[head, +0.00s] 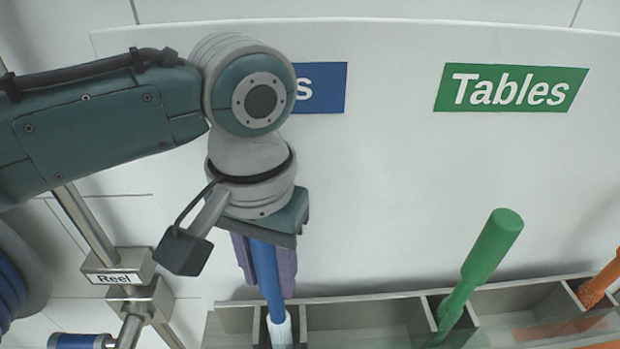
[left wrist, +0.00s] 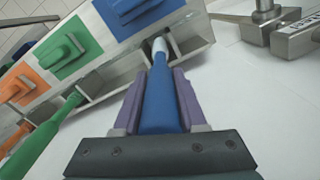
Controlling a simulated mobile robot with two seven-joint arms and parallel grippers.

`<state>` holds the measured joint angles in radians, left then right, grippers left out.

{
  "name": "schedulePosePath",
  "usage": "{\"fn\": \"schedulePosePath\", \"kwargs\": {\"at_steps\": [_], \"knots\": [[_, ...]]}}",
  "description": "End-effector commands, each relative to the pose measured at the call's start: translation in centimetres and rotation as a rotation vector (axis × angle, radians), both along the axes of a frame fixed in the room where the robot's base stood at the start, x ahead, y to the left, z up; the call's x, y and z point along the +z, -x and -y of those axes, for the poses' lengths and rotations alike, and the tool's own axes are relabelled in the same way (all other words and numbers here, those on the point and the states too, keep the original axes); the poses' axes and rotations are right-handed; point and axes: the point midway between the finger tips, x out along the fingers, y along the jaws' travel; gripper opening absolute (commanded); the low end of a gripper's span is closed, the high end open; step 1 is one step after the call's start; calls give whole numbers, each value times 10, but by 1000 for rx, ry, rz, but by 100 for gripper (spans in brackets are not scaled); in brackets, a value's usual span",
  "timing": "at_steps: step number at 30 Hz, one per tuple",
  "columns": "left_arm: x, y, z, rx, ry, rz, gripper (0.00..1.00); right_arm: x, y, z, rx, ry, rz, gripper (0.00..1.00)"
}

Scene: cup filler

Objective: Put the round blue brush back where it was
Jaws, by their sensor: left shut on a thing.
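The round blue brush shows as a long blue handle (head: 268,279) with a white lower part (head: 279,330). My left gripper (head: 266,265) points down with its purple fingers shut on the handle. The left wrist view also shows the blue handle (left wrist: 160,98) between the fingers (left wrist: 158,105). The white part is at a narrow compartment of the grey wall rack (head: 380,294); how deep it sits I cannot tell. The brush's lower end is hidden. My right gripper is not in view.
A green handle (head: 487,250) stands tilted in another narrow compartment, with an orange one (head: 602,279) farther right. Blue (head: 325,88) and green "Tables" (head: 512,89) labels are on the white wall panel. A metal reel fitting (head: 117,266) is at the left.

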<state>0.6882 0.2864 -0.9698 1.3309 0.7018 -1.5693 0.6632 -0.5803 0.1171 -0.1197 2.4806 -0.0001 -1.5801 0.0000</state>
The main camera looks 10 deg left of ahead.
Motion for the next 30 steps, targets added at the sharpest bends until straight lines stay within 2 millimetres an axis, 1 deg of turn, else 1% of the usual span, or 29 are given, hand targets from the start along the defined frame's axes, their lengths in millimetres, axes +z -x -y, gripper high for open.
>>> {"fn": "schedulePosePath", "kwargs": {"at_steps": [4, 8, 9, 16, 17, 25, 28, 30], "knots": [[1, 0, 0, 0, 1, 1, 0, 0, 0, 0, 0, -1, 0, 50], [-3, 0, 1, 0, 1, 0, 0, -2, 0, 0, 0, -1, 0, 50], [-3, 0, 1, -1, 1, 1, 43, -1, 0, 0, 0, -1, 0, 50], [-3, 0, 0, 0, 1, 1, 69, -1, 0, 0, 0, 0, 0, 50], [-3, 0, 0, 0, 1, 0, 71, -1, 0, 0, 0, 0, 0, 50], [0, 0, 0, 0, 1, 1, 71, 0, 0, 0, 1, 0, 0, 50], [9, -1, 1, -1, 3, 3, 71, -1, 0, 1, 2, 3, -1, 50], [21, -1, 1, -2, 5, 5, 71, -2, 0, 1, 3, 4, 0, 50]]}}
